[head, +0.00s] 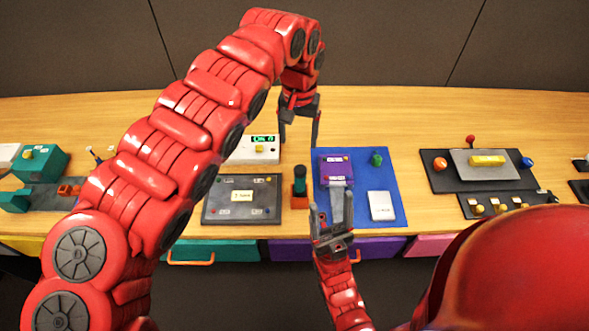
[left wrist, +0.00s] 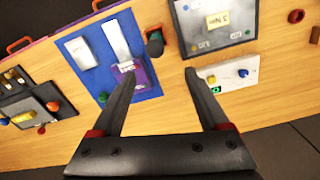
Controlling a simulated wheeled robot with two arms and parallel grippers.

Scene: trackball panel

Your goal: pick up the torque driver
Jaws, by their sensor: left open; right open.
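A tool with a dark green upright handle, which I take for the torque driver (head: 299,173), stands in a small red-brown base (head: 299,201) between the grey panel and the blue panel. It also shows in the left wrist view (left wrist: 154,42), beyond the fingertips. My left gripper (head: 298,140) is open and empty, pointing down behind the driver and apart from it. In the left wrist view its two fingers (left wrist: 160,74) are spread wide. My right gripper (head: 329,203) is open and empty, in front of the driver and to its right, over the blue panel's front left part.
A grey panel with a "3 Nm" label (head: 218,208) lies left of the driver. A white box with a green display (head: 240,152) stands behind it. The blue panel (head: 392,165) carries a purple box, a green knob and a white block (head: 381,206). A dark button panel (head: 447,183) is farther right.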

